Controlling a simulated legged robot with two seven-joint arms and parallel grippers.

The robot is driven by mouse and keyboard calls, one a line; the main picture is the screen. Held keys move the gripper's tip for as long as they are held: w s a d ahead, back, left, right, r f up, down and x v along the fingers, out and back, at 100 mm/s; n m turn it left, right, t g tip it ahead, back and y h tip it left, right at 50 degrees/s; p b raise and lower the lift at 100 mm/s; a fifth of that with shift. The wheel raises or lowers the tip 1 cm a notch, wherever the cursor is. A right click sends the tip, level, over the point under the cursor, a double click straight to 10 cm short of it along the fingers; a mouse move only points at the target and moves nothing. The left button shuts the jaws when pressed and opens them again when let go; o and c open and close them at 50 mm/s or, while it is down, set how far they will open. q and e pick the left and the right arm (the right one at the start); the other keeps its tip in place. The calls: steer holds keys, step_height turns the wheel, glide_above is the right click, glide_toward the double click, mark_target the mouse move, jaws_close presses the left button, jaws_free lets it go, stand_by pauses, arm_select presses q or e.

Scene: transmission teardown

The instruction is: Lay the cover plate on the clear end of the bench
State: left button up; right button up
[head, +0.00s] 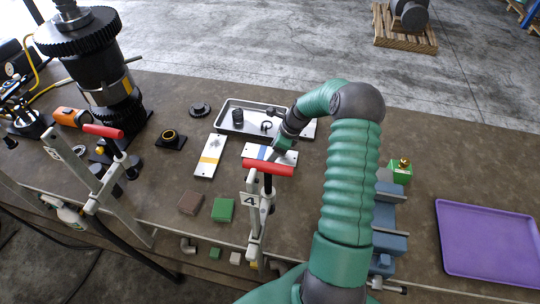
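Two flat white plates lie on the brown bench (310,185). One plate with a yellow stripe (207,167) lies left of centre. The other, with a blue stripe (289,158), lies just below the grey tray; I cannot tell which is the cover plate. My green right arm rises from the bottom and bends over to the left. My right gripper (276,153) is at the blue-striped plate, partly behind a red handle; its fingers are too small to read and contact is unclear. My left gripper is not in view.
A grey tray (222,117) with small parts stands behind the plates. Red-handled stands (267,170) (103,131) rise at the front. A blue vise (388,215), green block (400,172) and purple tray (490,245) are right. A gear assembly (97,65) stands left.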

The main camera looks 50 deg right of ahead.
jaws_close()
steer(key=shift+r, duration=0.15)
